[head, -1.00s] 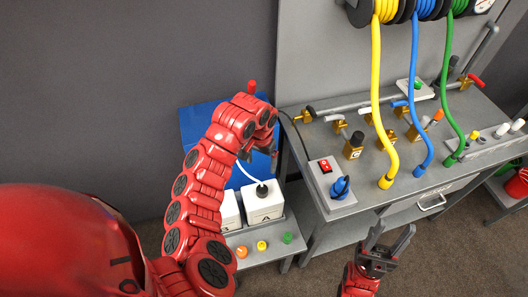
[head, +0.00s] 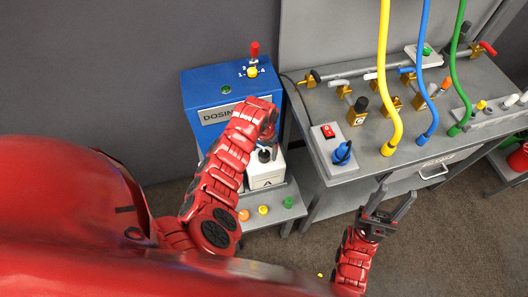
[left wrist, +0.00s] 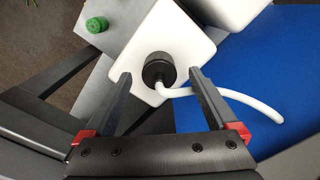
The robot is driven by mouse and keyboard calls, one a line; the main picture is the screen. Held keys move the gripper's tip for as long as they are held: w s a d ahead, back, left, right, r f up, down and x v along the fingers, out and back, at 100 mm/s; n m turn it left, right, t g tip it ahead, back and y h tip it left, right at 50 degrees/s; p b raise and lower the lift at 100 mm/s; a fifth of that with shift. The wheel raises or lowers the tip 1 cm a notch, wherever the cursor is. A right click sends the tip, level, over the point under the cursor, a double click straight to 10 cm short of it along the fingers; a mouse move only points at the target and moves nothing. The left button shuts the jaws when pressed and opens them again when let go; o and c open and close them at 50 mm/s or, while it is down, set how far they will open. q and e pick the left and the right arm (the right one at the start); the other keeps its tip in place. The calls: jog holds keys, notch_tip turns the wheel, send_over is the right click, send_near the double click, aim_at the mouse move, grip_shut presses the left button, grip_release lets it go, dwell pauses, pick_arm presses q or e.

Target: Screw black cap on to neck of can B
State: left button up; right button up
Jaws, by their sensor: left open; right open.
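A white can marked A (head: 266,180) stands on a low grey shelf. The black cap (left wrist: 158,68) sits at its top, with a white hose running out sideways; in the head view the cap (head: 264,156) is partly behind my arm. My left gripper (left wrist: 158,82) is open, its fingers on either side of the cap with gaps visible. A second white can (left wrist: 238,14) stands beside it and is mostly hidden by my arm in the head view; its label and neck do not show. My right gripper (head: 396,194) is open and empty in front of the bench.
A blue dosing box (head: 210,92) stands behind the cans. Orange (head: 243,215), yellow (head: 263,210) and green (head: 288,202) caps lie along the shelf front. The grey bench (head: 375,165) with valves, a red switch and hanging hoses stands to the right.

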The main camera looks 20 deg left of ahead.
pick_arm(q)
jog(key=shift+f, duration=1.1)
jog(key=c, duration=1.4)
jog(key=shift+r+n+p, duration=0.2)
jog(key=shift+n+p, duration=0.1)
jog(key=shift+p, duration=0.35)
jog(key=shift+c, duration=0.2)
jog(key=n+p, duration=0.3)
jog(key=shift+n, duration=0.4)
jog(key=shift+f+n+p, duration=0.15)
jog(key=shift+n+p, duration=0.2)
jog(key=shift+n, duration=0.05)
